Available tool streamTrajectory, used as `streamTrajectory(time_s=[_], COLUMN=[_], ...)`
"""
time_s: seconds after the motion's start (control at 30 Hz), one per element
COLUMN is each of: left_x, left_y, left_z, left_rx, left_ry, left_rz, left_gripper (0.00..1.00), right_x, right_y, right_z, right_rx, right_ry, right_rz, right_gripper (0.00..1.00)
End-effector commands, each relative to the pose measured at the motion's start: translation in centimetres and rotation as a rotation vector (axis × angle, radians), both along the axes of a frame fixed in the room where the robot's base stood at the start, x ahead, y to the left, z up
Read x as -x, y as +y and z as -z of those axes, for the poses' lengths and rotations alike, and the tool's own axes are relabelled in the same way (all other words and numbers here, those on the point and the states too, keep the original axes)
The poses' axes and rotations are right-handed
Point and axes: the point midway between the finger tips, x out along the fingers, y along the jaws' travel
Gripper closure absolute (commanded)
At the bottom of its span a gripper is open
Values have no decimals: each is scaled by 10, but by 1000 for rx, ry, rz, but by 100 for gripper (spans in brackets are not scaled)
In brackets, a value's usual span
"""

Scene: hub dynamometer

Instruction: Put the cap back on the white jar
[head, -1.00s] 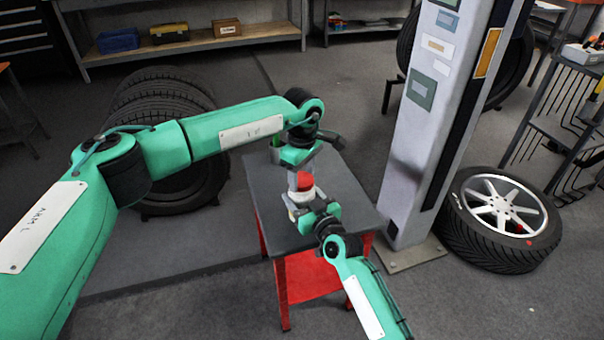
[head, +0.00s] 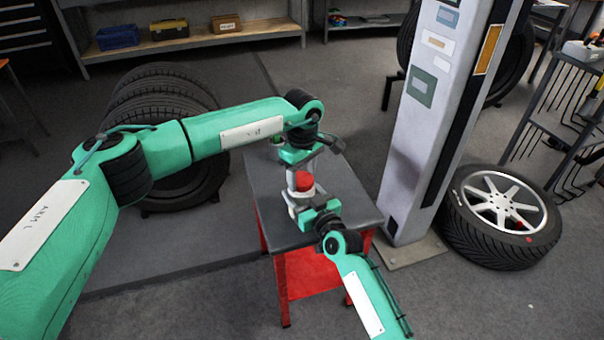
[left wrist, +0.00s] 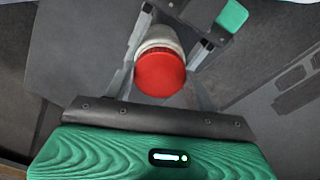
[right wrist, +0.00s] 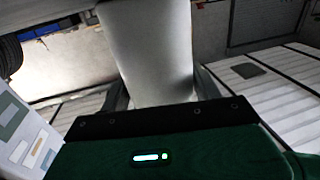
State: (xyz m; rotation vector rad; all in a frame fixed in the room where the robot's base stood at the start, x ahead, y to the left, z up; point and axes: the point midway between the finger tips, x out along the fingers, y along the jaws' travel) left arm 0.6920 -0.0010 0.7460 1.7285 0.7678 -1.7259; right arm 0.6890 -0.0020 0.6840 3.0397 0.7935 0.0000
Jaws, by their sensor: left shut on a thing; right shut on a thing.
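The red cap (head: 304,180) is at the top of the white jar (head: 295,201), over the table. In the left wrist view the cap (left wrist: 160,73) covers the jar's mouth end, with the white jar (left wrist: 160,38) showing behind it. I cannot tell whether the cap is fully seated. My left gripper (head: 301,174) comes down from above and is shut on the cap, one finger on each side. My right gripper (head: 305,205) is shut on the jar from the front. In the right wrist view the jar's white body (right wrist: 152,55) fills the space between the fingers.
The small grey-topped table (head: 345,205) with red legs stands below both grippers. A white post (head: 430,130) rises just right of the table. A wheel (head: 500,215) lies beyond it, and stacked tires (head: 165,100) stand left.

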Motion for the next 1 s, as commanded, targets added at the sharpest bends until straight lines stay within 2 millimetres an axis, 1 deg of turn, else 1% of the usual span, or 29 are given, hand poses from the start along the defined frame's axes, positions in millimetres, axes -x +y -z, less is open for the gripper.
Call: streamTrajectory(time_s=[0.8, 0.9, 1.0], left_x=[0, 0, 0], left_y=[2, 3, 3], left_z=[-1, -1, -1], left_rx=[1, 1, 1], left_ry=[-2, -1, -1], left_rz=[1307, 1440, 1534], left_gripper=[65, 65, 65], right_x=[0, 0, 0], right_y=[0, 0, 0], right_z=[1, 1, 1], right_rx=[1, 1, 1], right_ry=[2, 2, 2], right_rz=[0, 0, 0], right_gripper=[100, 100, 100])
